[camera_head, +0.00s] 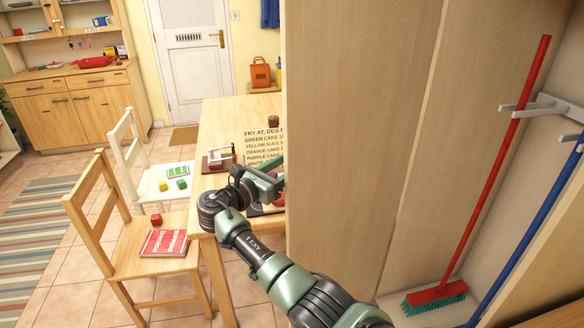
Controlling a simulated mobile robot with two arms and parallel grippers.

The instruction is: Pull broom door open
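The broom cupboard stands open at the right, with a tall pale wooden door (345,120) swung out so that its broad face shows. Inside are a red-handled broom (505,160) with green bristles and a blue pole (530,230). One arm of mine enters from the bottom, right of the middle, and I take it as my right. Its gripper (268,184) is at the door's left edge, partly hidden by it. I cannot tell whether the fingers are shut or touch the door. My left gripper is out of view.
A wooden table (218,125) stands behind the gripper, with a printed sign (264,148) on it. A wooden chair (90,215) with a red book (165,243) and a white chair (125,150) stand at the left.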

